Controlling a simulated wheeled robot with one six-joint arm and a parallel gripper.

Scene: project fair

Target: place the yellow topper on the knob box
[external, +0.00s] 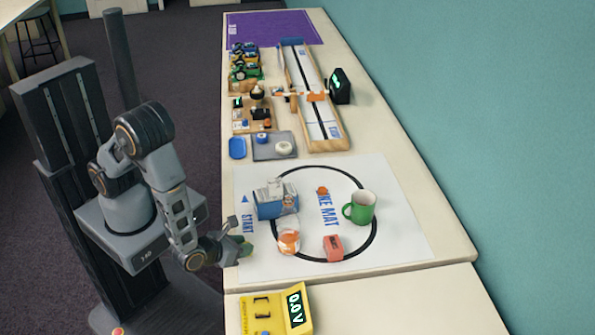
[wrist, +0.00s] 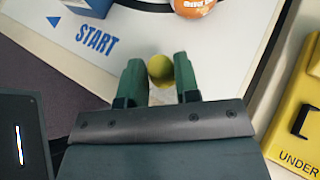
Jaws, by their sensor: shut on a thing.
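My gripper (wrist: 159,84) has its green fingers shut on the yellow topper (wrist: 161,70), a small rounded yellow piece at the fingertips in the wrist view. In the external view my gripper (external: 240,247) is at the table's left edge, beside the START end of the white mat; I cannot make out the topper there. No box is clearly labelled as the knob box. A blue and white box (external: 268,208) stands on the mat, above my gripper in the picture.
On the white mat (external: 410,230) are an orange and white cup (external: 289,241), a red block (external: 333,247) and a green mug (external: 362,207). A grey tray (external: 262,152), a wooden ramp (external: 322,125) and small toy cars lie farther back.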

